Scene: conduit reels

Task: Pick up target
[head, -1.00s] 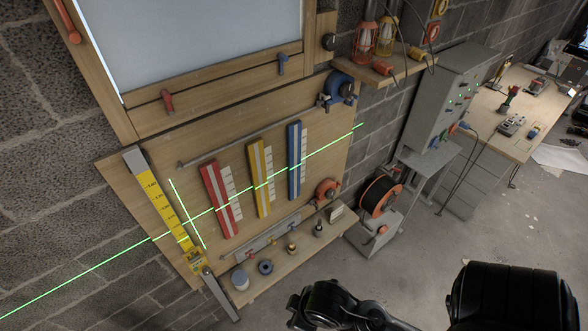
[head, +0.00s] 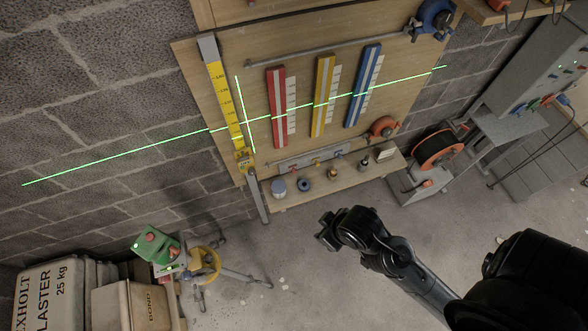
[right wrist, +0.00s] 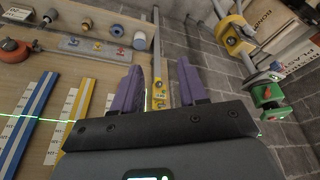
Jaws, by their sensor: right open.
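No single thing is plainly marked as the target. A yellow graduated staff (head: 225,100) with a grey top stands against the wooden board, with a grey pole (head: 258,195) below it. Red (head: 277,105), yellow (head: 324,95) and blue (head: 363,85) strips hang to its right, crossed by a green laser line. My right gripper (head: 330,230) is in front of the shelf, apart from the board. In the right wrist view its purple fingers (right wrist: 158,90) are open and empty, with the yellow staff (right wrist: 160,80) showing between and beyond them. My left gripper is not in view.
A green laser device (head: 157,247) sits by a yellow tripod (head: 205,265) at lower left, near bags and boxes (head: 130,303). A narrow shelf (head: 330,180) holds small pots. An orange reel (head: 438,150) stands to the right. Grey floor (head: 300,285) is open in front.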

